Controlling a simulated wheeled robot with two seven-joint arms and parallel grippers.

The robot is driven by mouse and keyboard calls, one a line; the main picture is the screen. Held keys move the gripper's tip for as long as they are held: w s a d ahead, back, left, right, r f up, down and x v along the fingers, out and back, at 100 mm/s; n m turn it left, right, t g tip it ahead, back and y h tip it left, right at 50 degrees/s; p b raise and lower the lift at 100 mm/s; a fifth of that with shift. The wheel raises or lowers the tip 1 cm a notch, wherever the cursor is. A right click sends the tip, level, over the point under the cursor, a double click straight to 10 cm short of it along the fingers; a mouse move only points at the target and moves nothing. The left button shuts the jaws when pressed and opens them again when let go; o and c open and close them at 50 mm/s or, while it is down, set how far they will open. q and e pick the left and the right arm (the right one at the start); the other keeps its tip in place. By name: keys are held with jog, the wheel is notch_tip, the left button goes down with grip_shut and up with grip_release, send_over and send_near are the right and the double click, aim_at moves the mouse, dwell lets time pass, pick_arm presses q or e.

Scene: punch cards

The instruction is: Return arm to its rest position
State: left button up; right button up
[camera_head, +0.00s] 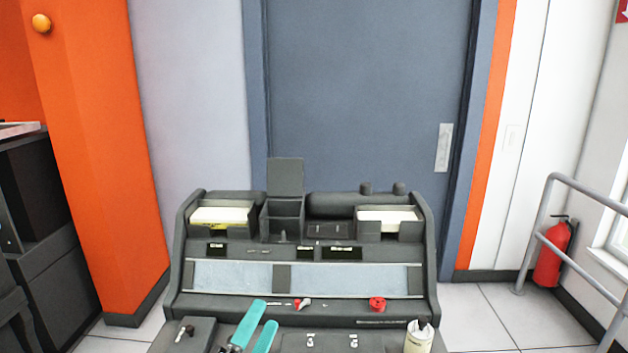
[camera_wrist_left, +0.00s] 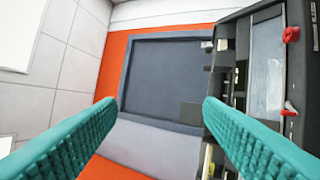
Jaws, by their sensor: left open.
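My left gripper (camera_head: 264,314) is at the bottom of the head view, over the front part of the dark punch-card machine (camera_head: 180,270). Its two teal fingers are apart, with nothing visible between them. In the left wrist view the fingers of my left gripper (camera_wrist_left: 159,104) are spread wide, and the machine (camera_wrist_left: 243,85) runs along the right side. Stacks of cards lie in the left card tray (camera_head: 222,215) and the right card tray (camera_head: 388,216). The lid (camera_head: 286,176) of the middle box stands up. My right gripper is not in view.
A red knob (camera_head: 377,303) and a small red-and-white switch (camera_head: 303,304) sit on the machine's front. A pale can (camera_head: 418,338) stands at its lower right. A grey door (camera_head: 360,100) is behind. A railing (camera_head: 540,232) and a fire extinguisher (camera_head: 552,253) are at the right.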

pick_arm(q)
jog(key=s+a+f+n+g+y, duration=0.4)
jog(key=a+f+n+y, duration=0.15)
jog(key=f+n, duration=0.3)
jog(key=s+a+f+n+g+y, duration=0.45)
jog(key=a+f+n, duration=0.2)
jog(key=f, duration=0.25)
jog(key=s+f+n+g+h, duration=0.1)
jog(key=s+f+n+g, duration=0.25)
jog(key=s, duration=0.45)
jog(key=s+f+n+g+h, duration=0.1)
jog(key=s+f+n+g, duration=0.1)
jog(key=s+f+g, duration=0.45)
notch_tip(320, 180, down, 22)
jog(key=s, duration=0.2)
jog(key=s+a+f+g+p, duration=0.1)
jog(key=s+a+f, duration=0.2)
jog(key=s+f, duration=1.3)
jog(key=shift+s+f+m, duration=0.35)
jog(key=shift+s+f, duration=0.05)
